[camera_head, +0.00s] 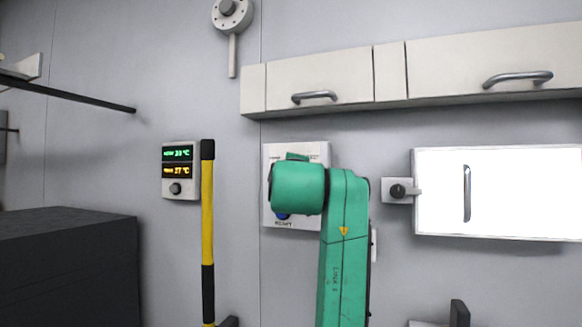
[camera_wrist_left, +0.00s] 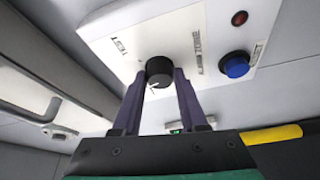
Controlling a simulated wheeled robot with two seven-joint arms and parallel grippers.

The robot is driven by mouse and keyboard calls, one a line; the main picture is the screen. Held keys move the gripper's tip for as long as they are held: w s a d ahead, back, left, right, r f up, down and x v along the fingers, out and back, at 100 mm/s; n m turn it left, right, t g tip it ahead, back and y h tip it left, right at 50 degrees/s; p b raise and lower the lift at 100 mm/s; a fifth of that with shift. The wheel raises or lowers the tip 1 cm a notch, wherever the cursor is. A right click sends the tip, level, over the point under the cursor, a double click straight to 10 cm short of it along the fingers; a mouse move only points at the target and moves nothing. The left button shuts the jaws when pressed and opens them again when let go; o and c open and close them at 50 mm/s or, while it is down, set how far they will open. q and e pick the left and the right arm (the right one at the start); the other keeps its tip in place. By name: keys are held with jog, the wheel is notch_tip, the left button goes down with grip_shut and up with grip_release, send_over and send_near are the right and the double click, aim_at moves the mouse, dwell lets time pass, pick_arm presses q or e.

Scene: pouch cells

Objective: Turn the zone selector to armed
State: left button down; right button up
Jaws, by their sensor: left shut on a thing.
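The zone selector is a black round knob (camera_wrist_left: 159,68) on a white panel (camera_wrist_left: 205,20) in the left wrist view. A white pointer mark shows on its near edge, and "TEST" is printed beside it. My left gripper (camera_wrist_left: 166,80) has its two dark fingers closed on either side of the knob. In the head view my green left arm covers most of the panel (camera_head: 311,221), and the knob and fingers are hidden behind it. The position the pointer stands at cannot be told. My right gripper is not in view.
A blue button (camera_wrist_left: 235,64) and a red lamp (camera_wrist_left: 239,18) sit on the same panel. Cabinets (camera_head: 318,85) hang above. A temperature display (camera_head: 179,170) and a yellow-black post (camera_head: 207,225) stand left; a bright white door (camera_head: 510,192) is right.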

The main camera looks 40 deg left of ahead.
pick_arm(q)
jog(key=shift+r+n+g+h+p, duration=0.1)
jog(key=shift+n+g+h+p, duration=0.35)
jog(key=shift+n+p, duration=0.85)
jog(key=shift+r+n+g+h+p, duration=0.1)
jog(key=shift+n+g+h+p, duration=0.3)
jog(key=shift+n+p, duration=0.9)
jog(key=shift+f+n+b, duration=0.1)
jog(key=shift+n+b, duration=0.2)
jog(key=shift+n, duration=0.1)
jog(key=shift+c, duration=2.2)
grip_release()
jog(key=shift+s, duration=0.1)
